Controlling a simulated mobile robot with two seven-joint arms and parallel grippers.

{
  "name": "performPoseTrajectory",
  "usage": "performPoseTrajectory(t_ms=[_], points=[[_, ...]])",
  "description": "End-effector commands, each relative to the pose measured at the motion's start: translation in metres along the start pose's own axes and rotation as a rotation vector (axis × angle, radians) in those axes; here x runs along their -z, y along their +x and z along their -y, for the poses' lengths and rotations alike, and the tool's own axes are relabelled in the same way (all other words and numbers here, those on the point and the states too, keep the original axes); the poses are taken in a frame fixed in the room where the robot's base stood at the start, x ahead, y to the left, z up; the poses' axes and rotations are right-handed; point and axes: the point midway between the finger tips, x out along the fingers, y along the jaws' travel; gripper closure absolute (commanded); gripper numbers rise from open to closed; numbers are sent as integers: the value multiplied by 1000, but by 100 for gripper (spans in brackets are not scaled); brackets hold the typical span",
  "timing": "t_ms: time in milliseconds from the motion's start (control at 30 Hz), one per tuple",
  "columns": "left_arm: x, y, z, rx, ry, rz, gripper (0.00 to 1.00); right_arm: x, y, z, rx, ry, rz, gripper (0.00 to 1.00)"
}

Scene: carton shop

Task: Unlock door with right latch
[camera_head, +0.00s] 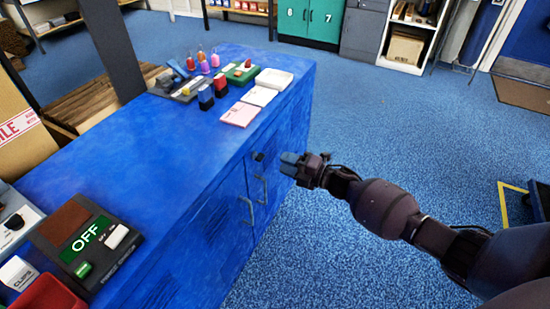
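The blue cabinet (190,240) has doors on its right-hand side, with two curved metal handles, a nearer one (248,211) and a farther one (262,190). A small dark latch-like knob (258,157) sits above the farther handle, near the top edge. My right gripper (289,160) comes in from the right and is beside the door face, a little right of the knob. Its blue-grey fingers are seen from the side, so I cannot tell whether they are open, or whether they touch the door. The doors look closed. My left gripper is not in view.
A carton (22,130) stands left. Blue carpet (410,130) is open to the right.

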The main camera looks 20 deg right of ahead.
Motion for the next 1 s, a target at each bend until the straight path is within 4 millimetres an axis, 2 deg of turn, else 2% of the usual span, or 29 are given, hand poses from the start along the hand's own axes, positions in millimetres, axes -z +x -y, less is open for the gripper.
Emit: performPoseTrajectory(t_ms=[100,300,1000], points=[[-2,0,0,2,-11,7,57,0,-17,-2,-1,-1,1,65],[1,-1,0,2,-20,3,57,0,-33,-1,-1,0,0,65],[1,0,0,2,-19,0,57,0,-36,0,1,0,0,65]])
